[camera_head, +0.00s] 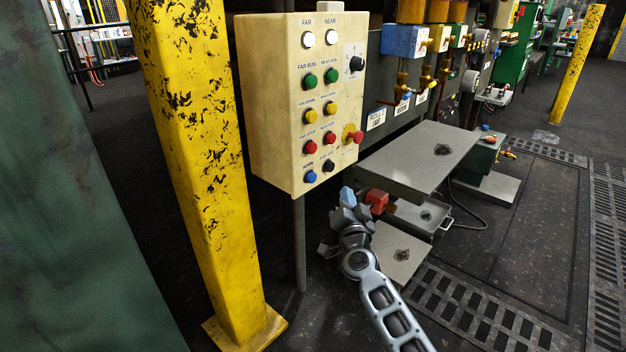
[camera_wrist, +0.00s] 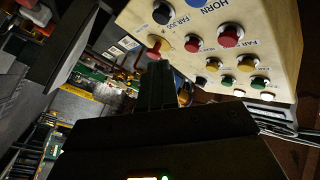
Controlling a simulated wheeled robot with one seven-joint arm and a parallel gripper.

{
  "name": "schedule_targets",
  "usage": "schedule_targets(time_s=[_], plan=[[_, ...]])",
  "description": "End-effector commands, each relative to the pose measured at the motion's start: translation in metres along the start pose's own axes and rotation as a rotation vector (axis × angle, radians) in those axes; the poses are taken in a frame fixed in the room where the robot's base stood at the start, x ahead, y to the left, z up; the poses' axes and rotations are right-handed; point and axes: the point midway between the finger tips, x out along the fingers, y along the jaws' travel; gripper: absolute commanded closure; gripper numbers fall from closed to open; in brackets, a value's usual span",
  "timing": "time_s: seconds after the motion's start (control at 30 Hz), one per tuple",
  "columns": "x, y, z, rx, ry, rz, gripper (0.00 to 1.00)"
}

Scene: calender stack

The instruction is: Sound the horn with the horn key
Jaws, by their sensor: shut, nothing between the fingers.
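The horn key (camera_head: 311,177) is a round blue button at the bottom left of the cream control panel (camera_head: 275,185), under the label HORN. My gripper (camera_head: 346,195) is shut and empty, low and to the right of the panel's bottom edge, apart from the horn key in the picture. In the wrist view my closed fingers (camera_wrist: 158,85) point up toward the panel (camera_wrist: 275,22).
Close to the horn key are a black key (camera_head: 328,165) and a red key (camera_head: 310,147). A red mushroom button (camera_head: 357,137) sticks out at the right. A yellow post (camera_head: 200,150) stands left of the panel. Grey plates (camera_head: 420,155) and a red block (camera_head: 376,198) lie right of my gripper.

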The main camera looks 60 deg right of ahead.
Motion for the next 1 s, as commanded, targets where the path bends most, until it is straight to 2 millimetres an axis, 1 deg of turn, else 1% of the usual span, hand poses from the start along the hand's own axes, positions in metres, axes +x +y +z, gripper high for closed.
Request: schedule_targets(time_s=[0.3,0.5,0.7,1.0], plan=[[0.030,-0.021,0.022,0.001,0.001,-0.001,1.00],[0.045,-0.033,0.032,-0.001,0.000,-0.001,1.00],[0.052,-0.038,0.037,-0.001,0.000,-0.001,1.00],[0.053,-0.039,0.039,-0.001,0.000,0.000,1.00]])
